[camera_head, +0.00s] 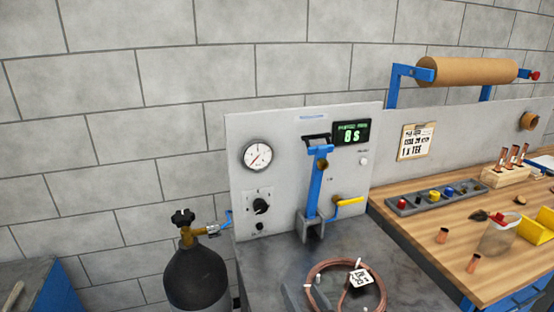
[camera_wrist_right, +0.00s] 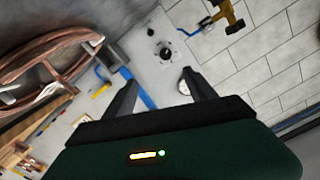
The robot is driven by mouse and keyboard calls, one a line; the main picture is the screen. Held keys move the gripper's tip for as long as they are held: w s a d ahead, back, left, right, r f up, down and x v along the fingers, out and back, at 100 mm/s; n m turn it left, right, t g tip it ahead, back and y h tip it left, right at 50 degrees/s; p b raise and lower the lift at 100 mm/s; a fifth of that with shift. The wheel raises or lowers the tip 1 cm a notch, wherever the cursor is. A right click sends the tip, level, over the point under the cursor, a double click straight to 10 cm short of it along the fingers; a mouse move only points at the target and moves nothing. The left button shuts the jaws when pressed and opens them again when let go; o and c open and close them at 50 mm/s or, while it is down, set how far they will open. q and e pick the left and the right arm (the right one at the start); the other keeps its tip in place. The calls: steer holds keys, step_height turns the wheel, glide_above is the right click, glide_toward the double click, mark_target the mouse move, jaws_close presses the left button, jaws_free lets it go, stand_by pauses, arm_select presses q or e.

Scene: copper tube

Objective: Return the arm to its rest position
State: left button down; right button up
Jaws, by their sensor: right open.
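The copper coil (camera_wrist_right: 80,36) also shows at the left of that view, apart from the fingers. In the head view the coil lies on the grey bench top with a white tag (camera_head: 361,278) on it. My left gripper is in neither view.
A grey panel with a gauge (camera_head: 257,155), blue lever (camera_head: 316,185) and display (camera_head: 351,132) stands behind the bench. A dark gas cylinder (camera_head: 196,275) stands left. The wooden bench (camera_head: 410,205) at right holds a fittings tray (camera_head: 407,208), a jar (camera_head: 497,238) and a yellow bin (camera_head: 536,231).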

steer(key=s+d+f+g+h+p, duration=0.1)
steer(key=d+f+g, duration=0.1)
steer(key=s+d+f+g+h+p, duration=0.1)
steer(key=s+d+f+g, duration=0.1)
steer(key=d, duration=0.1)
steer(key=s+d+f+n+g+h+p, duration=0.1)
steer(key=d+f+g+h, duration=0.1)
steer(key=d+g, duration=0.1)
steer(key=shift+s+d+f+p, duration=0.2)
steer(key=shift+s+f+p, duration=0.1)
steer(key=shift+s+p, duration=0.05)
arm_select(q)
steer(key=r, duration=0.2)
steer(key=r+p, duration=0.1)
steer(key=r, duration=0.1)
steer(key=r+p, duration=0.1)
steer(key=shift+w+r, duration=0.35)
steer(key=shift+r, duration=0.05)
arm_select(e)
steer(key=s+d+g, duration=0.2)
steer(key=s+g, duration=0.1)
steer(key=s, duration=0.3)
steer(key=s+d+g+h, duration=0.1)
steer(key=s+d+g, duration=0.2)
steer(key=s, duration=0.3)
steer(key=shift+s+d+f+g+h, duration=0.15)
steer(key=shift+s+f+g+h, duration=0.15)
steer(key=shift+f+g, duration=0.1)
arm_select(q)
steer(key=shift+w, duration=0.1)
